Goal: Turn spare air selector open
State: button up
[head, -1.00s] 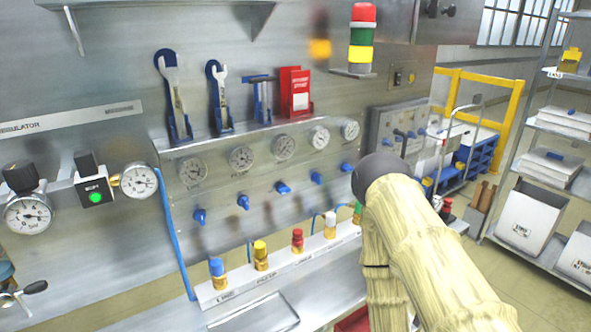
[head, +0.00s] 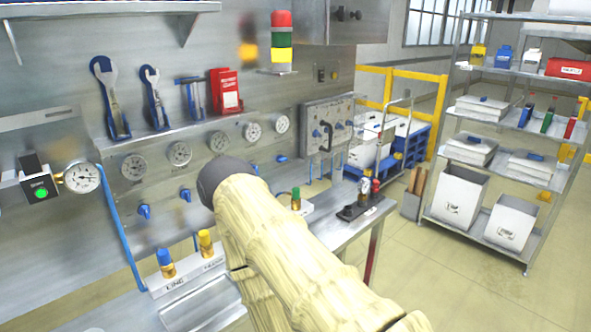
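Small blue selector knobs sit below a row of gauges on the grey wall panel (head: 160,182). A left knob (head: 143,211), a second knob (head: 185,195) and a far right knob (head: 282,158) show most clearly. Labels are too small to read, so I cannot tell which is the spare air selector or how it is set. My arm, in a beige sleeve with a dark rounded end, crosses the middle of the view and hides part of the knob row. My gripper does not show.
Yellow-capped (head: 205,243) and blue-capped (head: 165,262) fittings stand on a white strip below the panel. A second grey panel (head: 328,128) with a handle is further right. A metal shelf rack (head: 452,125) stands at right. The floor before it is clear.

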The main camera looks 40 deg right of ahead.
aim_at(281, 159)
jog(key=k, duration=0.55)
jog(key=z, duration=0.95)
jog(key=i, duration=0.5)
jog(key=z, duration=0.05)
